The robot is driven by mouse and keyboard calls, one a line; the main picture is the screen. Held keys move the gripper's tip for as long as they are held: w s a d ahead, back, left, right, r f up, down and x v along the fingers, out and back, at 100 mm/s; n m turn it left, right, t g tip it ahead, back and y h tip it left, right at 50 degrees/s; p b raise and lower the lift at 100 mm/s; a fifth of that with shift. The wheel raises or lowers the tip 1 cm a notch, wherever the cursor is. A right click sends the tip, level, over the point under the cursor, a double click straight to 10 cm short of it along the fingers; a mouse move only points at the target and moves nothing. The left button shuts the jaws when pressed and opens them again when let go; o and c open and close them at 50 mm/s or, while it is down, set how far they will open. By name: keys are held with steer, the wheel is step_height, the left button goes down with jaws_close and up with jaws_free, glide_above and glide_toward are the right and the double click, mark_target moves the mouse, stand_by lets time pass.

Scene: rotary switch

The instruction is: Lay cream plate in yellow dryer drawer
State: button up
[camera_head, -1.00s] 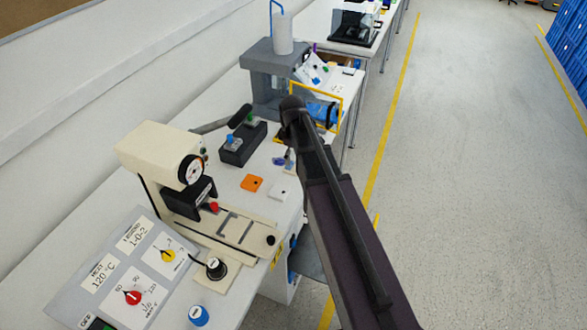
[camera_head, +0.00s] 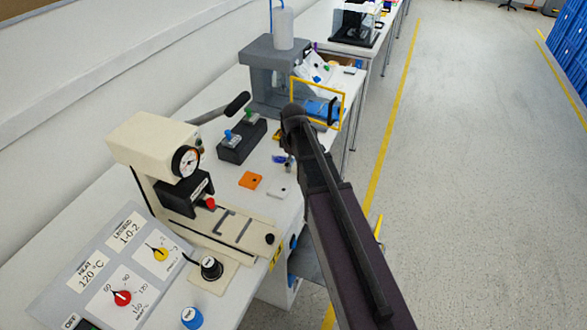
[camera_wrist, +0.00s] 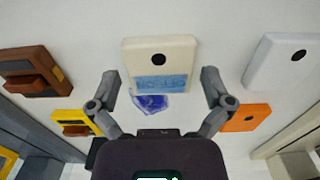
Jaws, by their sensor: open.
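In the wrist view a cream plate (camera_wrist: 160,50) with a dark round hole and a blue lettered strip lies on the pale bench. My gripper (camera_wrist: 160,79) is open and empty, its fingers spread to either side of the plate's near end. I cannot tell how high the fingers are. In the head view my arm hides the plate and the gripper's fingers. A yellow bar (camera_head: 378,228) shows right of my arm; I cannot tell whether it belongs to the dryer drawer.
A white plate (camera_wrist: 284,61), an orange plate (camera_wrist: 248,118) and brown pieces (camera_wrist: 35,72) lie around the cream plate. A translucent blue piece (camera_wrist: 150,103) is at its near edge. A cream press (camera_head: 155,150) and a yellow-framed machine (camera_head: 318,102) stand along the bench.

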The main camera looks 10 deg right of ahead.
mark_target(293, 164)
stand_by(0.5)
steer(key=c, duration=1)
steer(key=shift+r, duration=0.15)
step_height(293, 164, up, 3)
steer(key=p, duration=0.3)
steer(key=s, duration=0.5)
steer(key=s+r+p, duration=0.1)
steer(key=s, duration=0.4)
steer(key=s+p, duration=0.1)
steer(key=s, duration=0.5)
steer(key=shift+d+r, duration=0.1)
steer(key=shift+r, duration=0.25)
